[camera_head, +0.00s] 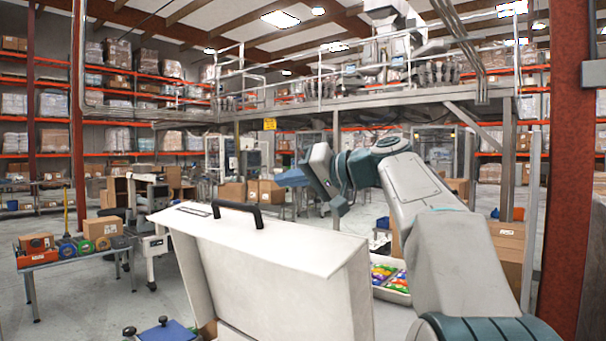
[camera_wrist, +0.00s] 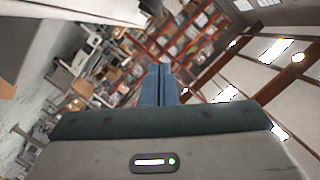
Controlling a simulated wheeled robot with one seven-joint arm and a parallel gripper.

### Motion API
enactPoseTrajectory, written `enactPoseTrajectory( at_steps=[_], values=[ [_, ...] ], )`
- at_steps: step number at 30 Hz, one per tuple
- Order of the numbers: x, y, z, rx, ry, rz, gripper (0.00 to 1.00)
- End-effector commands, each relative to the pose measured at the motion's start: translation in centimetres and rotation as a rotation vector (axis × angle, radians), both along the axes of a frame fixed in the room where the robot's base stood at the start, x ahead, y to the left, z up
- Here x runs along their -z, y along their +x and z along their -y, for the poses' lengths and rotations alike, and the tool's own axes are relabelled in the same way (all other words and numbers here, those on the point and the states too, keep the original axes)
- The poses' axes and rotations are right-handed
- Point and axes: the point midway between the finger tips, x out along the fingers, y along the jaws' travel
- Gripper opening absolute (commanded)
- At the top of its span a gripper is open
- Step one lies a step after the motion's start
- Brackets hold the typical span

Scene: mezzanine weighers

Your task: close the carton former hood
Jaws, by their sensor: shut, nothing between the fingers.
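The carton former hood (camera_head: 268,270) is a large pale box-like cover in the lower middle of the head view. It stands raised, with a black bar handle (camera_head: 238,212) on its upper face. Its lower part runs out of the frame. My gripper (camera_head: 290,178) is above and beyond the hood, to the right of the handle, and looks clear of it. Its blue fingers point left and are shut together with nothing between them. In the wrist view the fingers (camera_wrist: 160,84) stand side by side. I cannot make out the handle there.
A tray of colourful pieces (camera_head: 391,280) is right of the hood, partly behind my arm. A low table (camera_head: 72,256) with a carton and rolls stands left. A blue pad (camera_head: 168,331) is at the bottom. A rust-red column (camera_head: 567,180) rises at right. Open floor lies beyond.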

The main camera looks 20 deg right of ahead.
Motion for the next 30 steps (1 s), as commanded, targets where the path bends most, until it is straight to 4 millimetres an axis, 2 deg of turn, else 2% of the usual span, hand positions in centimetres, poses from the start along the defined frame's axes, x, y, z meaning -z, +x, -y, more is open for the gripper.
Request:
enactPoseTrajectory(
  at_steps=[5,9,15,30],
  values=[
    [0.4,2.9,-2.9,-0.005,0.001,-0.003,0.0],
    [1.9,2.3,-3.7,0.001,-0.001,-0.002,0.0],
    [3.0,1.6,-4.7,0.0,-0.001,-0.001,0.0],
    [3.6,1.3,-5.1,0.001,-0.001,0.0,0.0]
  ],
)
